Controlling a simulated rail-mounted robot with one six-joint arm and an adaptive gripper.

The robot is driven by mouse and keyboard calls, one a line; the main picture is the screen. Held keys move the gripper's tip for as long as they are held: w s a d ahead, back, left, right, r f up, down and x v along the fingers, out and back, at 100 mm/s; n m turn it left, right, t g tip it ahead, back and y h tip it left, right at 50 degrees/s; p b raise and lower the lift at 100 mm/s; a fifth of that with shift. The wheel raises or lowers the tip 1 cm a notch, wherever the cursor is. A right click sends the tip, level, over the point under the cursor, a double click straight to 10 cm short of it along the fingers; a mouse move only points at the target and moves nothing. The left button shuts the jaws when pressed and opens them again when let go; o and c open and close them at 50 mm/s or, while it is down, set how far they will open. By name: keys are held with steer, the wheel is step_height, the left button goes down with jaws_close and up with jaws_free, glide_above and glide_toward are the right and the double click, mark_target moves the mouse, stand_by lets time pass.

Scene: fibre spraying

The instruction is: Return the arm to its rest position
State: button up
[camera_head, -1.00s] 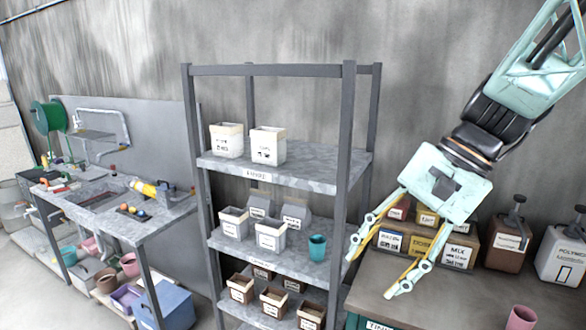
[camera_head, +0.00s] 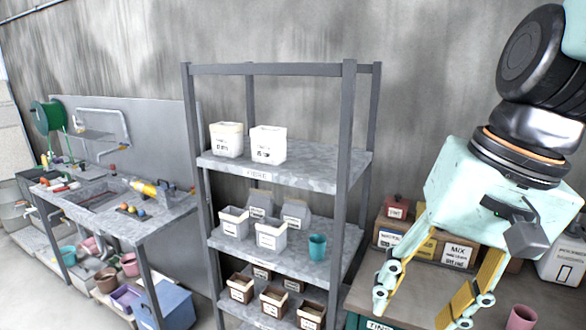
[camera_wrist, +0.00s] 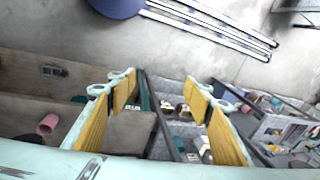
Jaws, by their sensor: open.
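My gripper (camera_head: 432,303) is open and empty, with its pale green fingers and yellow pads spread apart. In the head view it hangs at the right, pointing down in front of the workbench (camera_head: 378,290). It hides part of the bench and of the boxes on it. In the wrist view my gripper (camera_wrist: 160,88) shows both fingers with nothing between them; the bench edge, the shelf and the floor lie beyond.
A metal shelf rack (camera_head: 342,190) with white and brown bins and a teal cup (camera_head: 317,247) stands left of my gripper. A pink cup (camera_head: 521,318) is on the bench. A sink table (camera_head: 150,222) stands at the far left. Bare floor (camera_wrist: 215,55) shows in the wrist view.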

steer(key=s+d+r+n+t+h, duration=0.1)
steer(key=s+d+n+t+h, duration=0.1)
steer(key=s, duration=0.6)
steer(key=shift+s+d+n, duration=0.15)
steer(key=shift+d+n, duration=0.65)
stand_by(0.6)
